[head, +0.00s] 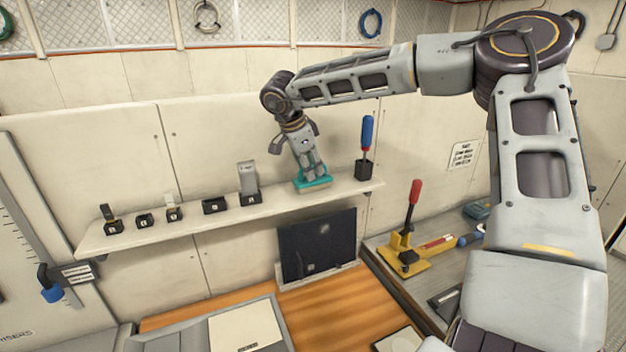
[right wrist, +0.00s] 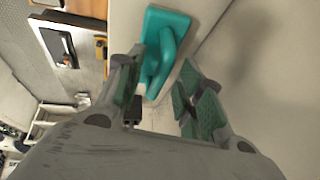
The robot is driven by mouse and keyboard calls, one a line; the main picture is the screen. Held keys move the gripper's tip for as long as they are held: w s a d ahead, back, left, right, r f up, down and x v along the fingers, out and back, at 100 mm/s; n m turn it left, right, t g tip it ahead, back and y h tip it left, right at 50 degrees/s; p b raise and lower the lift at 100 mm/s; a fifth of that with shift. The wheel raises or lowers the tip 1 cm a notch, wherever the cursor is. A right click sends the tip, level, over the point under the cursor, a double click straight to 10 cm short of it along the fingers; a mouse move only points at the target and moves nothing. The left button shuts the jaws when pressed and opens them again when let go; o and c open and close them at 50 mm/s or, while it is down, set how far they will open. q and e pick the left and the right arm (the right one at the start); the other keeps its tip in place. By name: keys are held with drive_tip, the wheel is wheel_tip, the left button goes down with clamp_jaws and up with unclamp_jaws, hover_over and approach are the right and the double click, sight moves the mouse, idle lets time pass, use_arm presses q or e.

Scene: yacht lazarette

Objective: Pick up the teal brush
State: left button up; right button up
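The teal brush (head: 314,184) lies on the white wall shelf, toward its right end. My right gripper (head: 312,170) points down at it from above, with its fingertips close over the brush and hiding part of it. In the right wrist view the brush (right wrist: 164,45) shows its flat teal base and raised handle just beyond my fingers (right wrist: 160,90). The fingers stand apart, one on the left near the handle and one on the right with a gap. I cannot tell whether the left finger touches the handle. My left gripper is not in view.
The white shelf (head: 235,221) also holds a blue-handled tool in a black holder (head: 363,170), just right of the brush, and several small black holders to the left. A yellow lever tool with a red handle (head: 405,250) stands on the lower right bench. A dark panel (head: 318,243) stands below the shelf.

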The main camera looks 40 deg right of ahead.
idle(0.4)
clamp_jaws()
